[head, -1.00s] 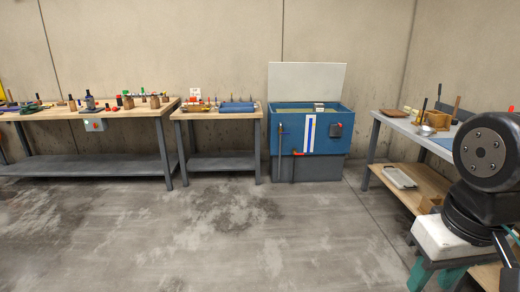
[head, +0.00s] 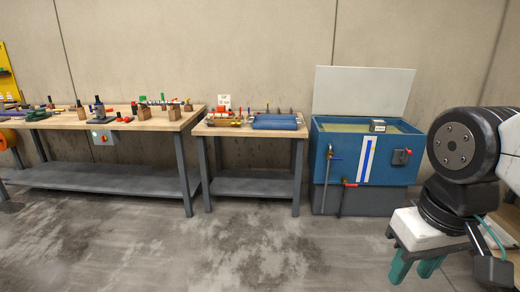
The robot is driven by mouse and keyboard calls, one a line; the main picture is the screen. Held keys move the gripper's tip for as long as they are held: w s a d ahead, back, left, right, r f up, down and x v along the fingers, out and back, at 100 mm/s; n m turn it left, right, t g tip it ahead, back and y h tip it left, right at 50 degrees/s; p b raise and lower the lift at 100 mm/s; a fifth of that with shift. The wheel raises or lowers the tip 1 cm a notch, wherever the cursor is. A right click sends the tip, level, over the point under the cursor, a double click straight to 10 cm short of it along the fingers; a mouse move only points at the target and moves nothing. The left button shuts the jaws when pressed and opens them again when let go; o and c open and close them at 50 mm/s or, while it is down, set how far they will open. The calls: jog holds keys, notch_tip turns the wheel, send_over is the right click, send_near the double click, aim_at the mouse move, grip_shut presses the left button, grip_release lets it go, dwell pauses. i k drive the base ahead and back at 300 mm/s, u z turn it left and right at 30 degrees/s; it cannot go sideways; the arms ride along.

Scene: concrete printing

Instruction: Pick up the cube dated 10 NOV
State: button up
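No date can be read in this view, so I cannot tell which thing is the cube dated 10 NOV. A small grey block with a pale label (head: 378,125) shows at the open top of the blue tank (head: 340,165), toward its back right. The label is too small to read. The tank's light lid stands raised behind it. My arm shows large at the right, in front of the tank's right side.
A small bench (head: 220,130) with a blue case (head: 275,121) stands left of the tank. A longer wooden bench (head: 150,124) with several tools and blocks stands further left. The concrete floor (head: 200,250) in front is clear.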

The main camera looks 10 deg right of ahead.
aim_at(376, 126)
jog(key=z, duration=0.05)
jog(key=i, duration=1.95)
jog(key=z, duration=0.55)
jog(key=i, duration=1.9)
jog(key=z, duration=0.75)
jog(key=i, duration=1)
jog(key=z, duration=0.25)
